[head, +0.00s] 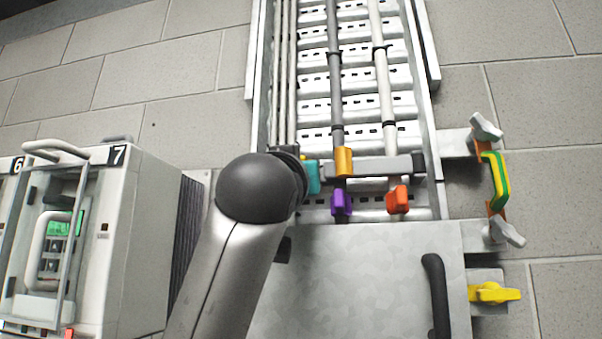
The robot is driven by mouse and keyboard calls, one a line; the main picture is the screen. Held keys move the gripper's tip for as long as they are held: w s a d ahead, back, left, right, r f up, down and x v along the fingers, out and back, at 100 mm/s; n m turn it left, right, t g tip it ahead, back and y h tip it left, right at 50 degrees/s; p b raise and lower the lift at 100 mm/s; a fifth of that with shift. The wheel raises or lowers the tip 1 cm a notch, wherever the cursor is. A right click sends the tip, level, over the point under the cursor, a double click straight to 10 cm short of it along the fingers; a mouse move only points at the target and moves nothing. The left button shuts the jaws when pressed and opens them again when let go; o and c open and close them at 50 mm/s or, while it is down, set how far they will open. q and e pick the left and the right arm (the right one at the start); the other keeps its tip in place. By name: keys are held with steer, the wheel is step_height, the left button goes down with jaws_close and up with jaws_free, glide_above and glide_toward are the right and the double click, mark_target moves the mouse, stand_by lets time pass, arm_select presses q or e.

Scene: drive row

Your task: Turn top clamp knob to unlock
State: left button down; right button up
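The top clamp knob (485,128) is a light grey wing knob on a metal plate, right of the cable tray. An orange lug beneath it joins a green-and-yellow strap (497,180). The strap's lower end meets another orange lug at a lower grey wing knob (508,232). One arm of mine, with a dark round joint, rises from the bottom, left of the tray. It is well to the left of the knobs and apart from them. No gripper fingers show in this view.
A yellow knob (495,292) sits lower right. A grey panel (345,285) with a black handle (437,300) covers the lower tray. Teal, orange-yellow, purple and red clips (397,199) line a crossbar. A white cabinet labelled 7 (125,235) stands left. The wall right of the knobs is bare.

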stand_by(0.4)
arm_select(q)
steer(key=c, duration=0.9)
jaws_free()
steer(key=shift+o, duration=0.2)
steer(key=b+v, duration=0.5)
steer(key=v, duration=1)
steer(key=shift+b, duration=0.3)
steer(key=shift+s, duration=0.1)
